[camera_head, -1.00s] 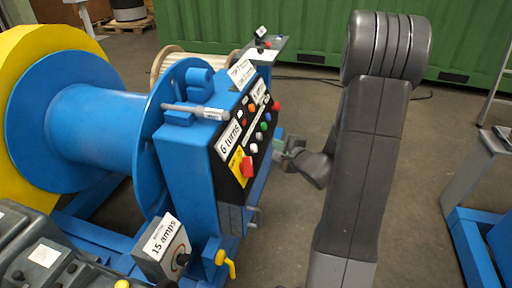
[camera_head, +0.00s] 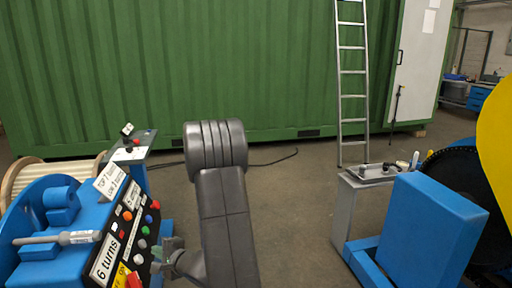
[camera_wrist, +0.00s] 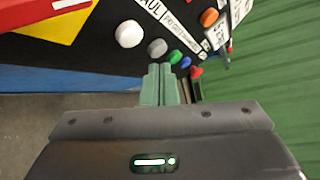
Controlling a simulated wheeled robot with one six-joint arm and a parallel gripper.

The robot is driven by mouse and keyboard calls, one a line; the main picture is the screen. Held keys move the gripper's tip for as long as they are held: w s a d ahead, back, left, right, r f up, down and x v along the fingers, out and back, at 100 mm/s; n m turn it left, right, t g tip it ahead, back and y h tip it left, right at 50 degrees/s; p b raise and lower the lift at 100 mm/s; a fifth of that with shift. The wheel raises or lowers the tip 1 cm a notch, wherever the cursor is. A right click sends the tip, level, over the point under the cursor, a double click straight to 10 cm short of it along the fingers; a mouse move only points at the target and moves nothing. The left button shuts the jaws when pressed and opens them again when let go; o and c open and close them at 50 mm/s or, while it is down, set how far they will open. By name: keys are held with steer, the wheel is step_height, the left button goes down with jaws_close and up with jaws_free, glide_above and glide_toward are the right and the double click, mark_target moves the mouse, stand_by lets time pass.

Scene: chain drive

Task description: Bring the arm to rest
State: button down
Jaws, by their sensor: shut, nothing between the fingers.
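My arm stands folded in the middle of the head view, with its dark grey elbow raised. My gripper (camera_head: 168,246) is low and left of the arm, close to the right side of the control panel (camera_head: 118,240). In the wrist view my gripper (camera_wrist: 161,75) shows two green fingers shut together with nothing between them. The panel's coloured buttons lie just beyond the fingertips there. I cannot tell whether the fingertips touch the panel.
A blue winch (camera_head: 60,220) stands at left. A grey cabinet (camera_head: 350,215) and a blue block (camera_head: 430,230) stand at right. A ladder (camera_head: 353,90) leans on the green container (camera_head: 250,70). Open floor (camera_head: 290,215) lies between.

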steer(key=shift+r+p, duration=0.2)
steer(key=shift+p, duration=0.2)
steer(key=shift+w+d+r+p, duration=0.2)
steer(key=shift+d+r, duration=0.2)
steer(key=shift+d, duration=0.5)
steer(key=shift+w+d+r+p, duration=0.1)
steer(key=shift+w+d+r, duration=0.2)
steer(key=shift+d, duration=0.6)
steer(key=shift+w+d+r+p, duration=0.15)
steer(key=shift+d+r, duration=0.3)
steer(key=shift+d, duration=0.45)
steer(key=s+a+f+b, duration=0.1)
steer(key=a+f+b, duration=0.2)
steer(key=a+b, duration=0.1)
steer(key=shift+s+a, duration=0.15)
steer(key=shift+a, duration=0.5)
steer(key=shift+b, duration=1.05)
